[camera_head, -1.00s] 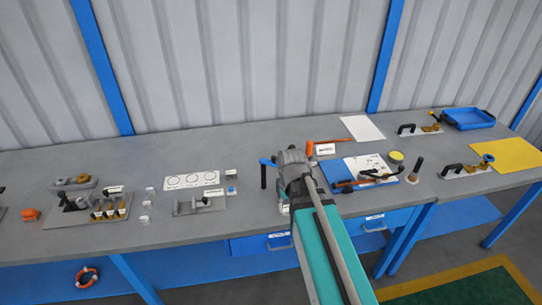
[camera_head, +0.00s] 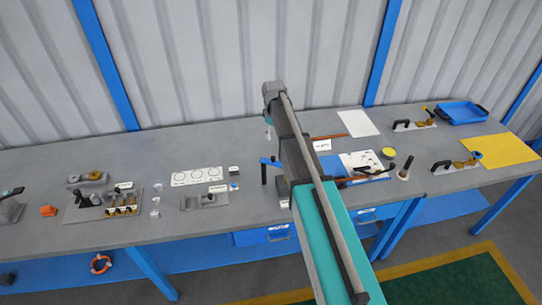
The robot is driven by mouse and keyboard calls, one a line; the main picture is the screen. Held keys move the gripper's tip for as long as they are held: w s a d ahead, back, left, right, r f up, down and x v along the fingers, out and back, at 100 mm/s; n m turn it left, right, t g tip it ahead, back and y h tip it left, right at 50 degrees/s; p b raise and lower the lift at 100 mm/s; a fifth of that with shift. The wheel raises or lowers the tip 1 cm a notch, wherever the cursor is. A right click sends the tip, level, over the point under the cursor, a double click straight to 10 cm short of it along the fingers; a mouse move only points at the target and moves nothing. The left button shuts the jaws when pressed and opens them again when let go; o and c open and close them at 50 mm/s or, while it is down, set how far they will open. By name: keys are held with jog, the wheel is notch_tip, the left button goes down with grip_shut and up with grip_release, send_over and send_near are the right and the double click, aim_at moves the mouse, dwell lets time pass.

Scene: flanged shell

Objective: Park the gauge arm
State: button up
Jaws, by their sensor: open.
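I cannot say for certain which part is the gauge arm. A black post with a blue lever (camera_head: 267,162) stands on the bench just left of my arm. A dark rod with a black end (camera_head: 372,176) lies across the blue board (camera_head: 327,166) to the right of my arm. My gripper (camera_head: 268,124) is at the far end of my arm, above the back of the bench and beyond the blue lever. It is small and partly hidden by my wrist. It is open, and nothing shows in it.
A white card with circles (camera_head: 197,177) and a grey fixture (camera_head: 205,200) are left of my arm. A yellow tape roll (camera_head: 388,153), an upright post (camera_head: 405,168), a blue tray (camera_head: 463,112) and a yellow sheet (camera_head: 500,152) are at right. The bench's back left is clear.

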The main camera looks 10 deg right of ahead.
aim_at(272, 157)
jog(key=shift+f, duration=0.15)
notch_tip(272, 157, down, 14)
jog(key=b, duration=1.4)
jog(key=shift+r, duration=0.25)
jog(key=shift+c, duration=0.2)
dwell(0.3)
grip_shut()
jog(key=shift+a, duration=0.15)
